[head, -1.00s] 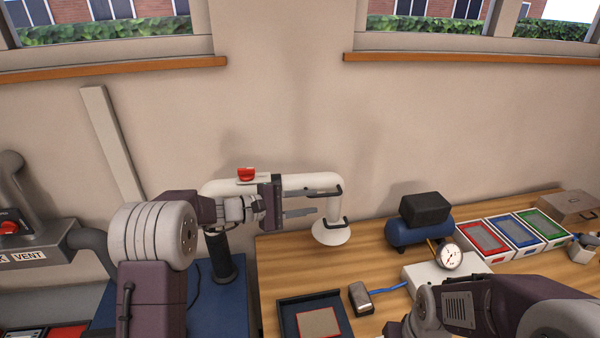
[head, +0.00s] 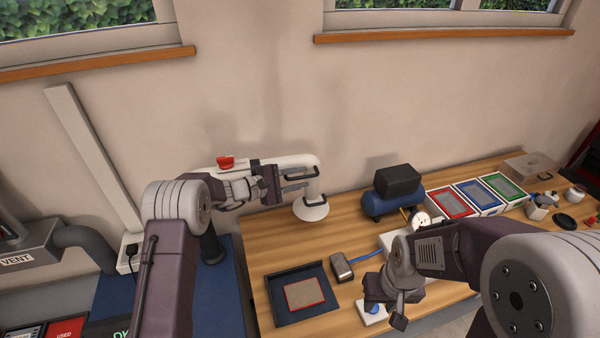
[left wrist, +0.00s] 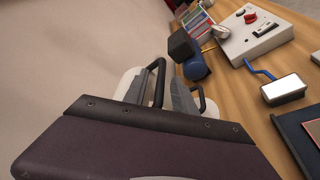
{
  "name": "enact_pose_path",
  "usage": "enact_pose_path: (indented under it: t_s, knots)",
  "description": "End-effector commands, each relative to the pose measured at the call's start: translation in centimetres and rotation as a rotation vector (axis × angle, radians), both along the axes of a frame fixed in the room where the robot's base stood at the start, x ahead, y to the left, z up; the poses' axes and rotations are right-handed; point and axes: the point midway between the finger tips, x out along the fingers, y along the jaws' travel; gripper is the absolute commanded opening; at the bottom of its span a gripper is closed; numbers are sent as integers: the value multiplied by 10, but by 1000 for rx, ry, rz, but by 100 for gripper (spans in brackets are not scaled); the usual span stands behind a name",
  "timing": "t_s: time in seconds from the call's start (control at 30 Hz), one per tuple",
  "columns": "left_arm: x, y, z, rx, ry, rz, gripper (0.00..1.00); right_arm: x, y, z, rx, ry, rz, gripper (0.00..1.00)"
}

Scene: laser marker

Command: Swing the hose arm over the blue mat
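The hose arm (head: 296,161) is a white tube along the wall with a red knob (head: 225,163) on top. It bends down at its right end to a white cone nozzle (head: 311,210) above the wooden table, with black handles beside the bend. My left gripper (head: 304,178) is open, its two fingers apart and pointing right at the handles; in the left wrist view a black handle (left wrist: 158,82) shows close to the fingers. I cannot tell whether they touch. A blue surface, likely the blue mat (head: 218,292), lies at left, partly hidden by my arm. My right gripper (head: 388,308) is low, its fingers unclear.
A dark tray (head: 282,316) with a red-edged plate and a brush-like block (head: 341,267) lie on the table. A blue compressor (head: 385,206), a gauge and coloured bins (head: 451,203) stand farther right. A grey vent pipe (head: 85,240) is at the left.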

Motion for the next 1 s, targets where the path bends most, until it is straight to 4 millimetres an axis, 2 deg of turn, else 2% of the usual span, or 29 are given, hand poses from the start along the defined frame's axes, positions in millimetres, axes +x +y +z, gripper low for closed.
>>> enact_pose_path:
  t_s: [0.27, 0.3, 0.4, 0.43, 1.0]
  knots:
    - [3, -4, -2, -1, -1, 1, 32, 0, 0, 2, 0, 0, 0, 36]
    - [3, -4, -2, -1, -1, 1, 30, 0, 0, 2, 0, 0, 0, 36]
    - [3, -4, -2, -1, 0, 1, 2, 0, 0, 2, 0, 0, 0, 36]
    - [3, -4, -2, -1, -1, 1, 0, 0, 0, 2, 0, 0, 0, 36]
    - [2, -4, -1, -2, 2, 0, 0, 0, 0, 2, 0, 0, 0, 36]
